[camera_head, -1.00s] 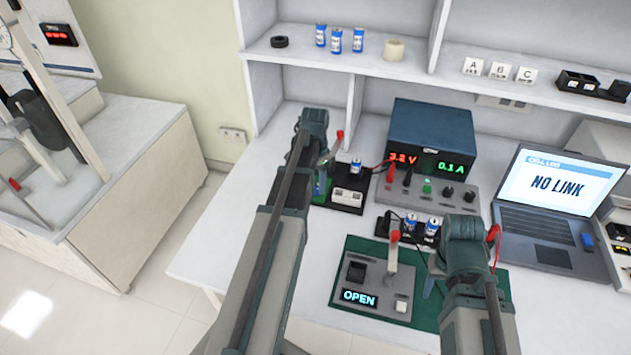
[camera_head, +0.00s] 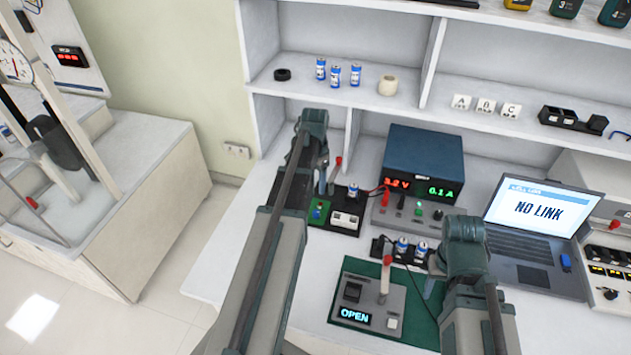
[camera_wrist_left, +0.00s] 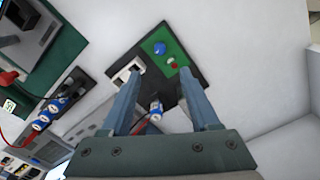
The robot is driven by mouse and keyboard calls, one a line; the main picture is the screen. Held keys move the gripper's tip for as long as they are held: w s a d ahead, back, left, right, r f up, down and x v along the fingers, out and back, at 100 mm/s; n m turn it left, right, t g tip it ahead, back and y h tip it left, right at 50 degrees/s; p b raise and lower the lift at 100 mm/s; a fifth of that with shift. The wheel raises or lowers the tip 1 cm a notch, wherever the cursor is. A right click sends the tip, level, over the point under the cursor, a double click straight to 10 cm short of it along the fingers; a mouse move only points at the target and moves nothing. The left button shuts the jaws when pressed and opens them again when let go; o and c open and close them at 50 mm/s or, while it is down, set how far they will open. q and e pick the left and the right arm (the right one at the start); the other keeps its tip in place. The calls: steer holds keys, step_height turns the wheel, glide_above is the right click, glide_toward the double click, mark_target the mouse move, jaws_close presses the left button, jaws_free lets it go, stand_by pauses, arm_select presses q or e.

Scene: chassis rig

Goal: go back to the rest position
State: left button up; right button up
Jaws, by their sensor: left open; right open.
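My left gripper (camera_head: 322,185) is open over the back left of the bench in the head view, above a small dark board with a green panel (camera_head: 319,211). In the left wrist view its two fingers (camera_wrist_left: 160,78) stand apart with nothing between the tips. The board with a blue knob and a red button (camera_wrist_left: 173,58) lies beyond them. My right gripper (camera_head: 430,285) is open beside the green mat (camera_head: 415,318), mostly hidden by its own wrist.
A grey switch box reading OPEN (camera_head: 375,300) sits on the mat. Behind it are a cell holder (camera_head: 385,248), a power supply (camera_head: 425,150) and a laptop (camera_head: 530,245). Shelves (camera_head: 420,105) stand behind. The bench's front left (camera_head: 235,265) is clear.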

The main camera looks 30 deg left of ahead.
stand_by(0.3)
arm_select(q)
steer(key=shift+y, duration=0.7)
steer(key=s+d, duration=0.5)
steer(key=d, duration=0.5)
steer(key=s+d, duration=0.6)
steer(key=d, duration=0.4)
steer(key=s+d, duration=0.5)
steer(key=d, duration=0.5)
steer(key=shift+s+d, duration=0.3)
steer(key=shift+s, duration=0.05)
steer(key=w+a, duration=1.1)
steer(key=h, duration=0.1)
glide_toward(316, 212)
step_height(316, 212, down, 9)
steer(key=b, duration=1.4)
steer(key=shift+a, duration=0.15)
arm_select(e)
step_height(316, 212, down, 14)
steer(key=shift+s, duration=0.1)
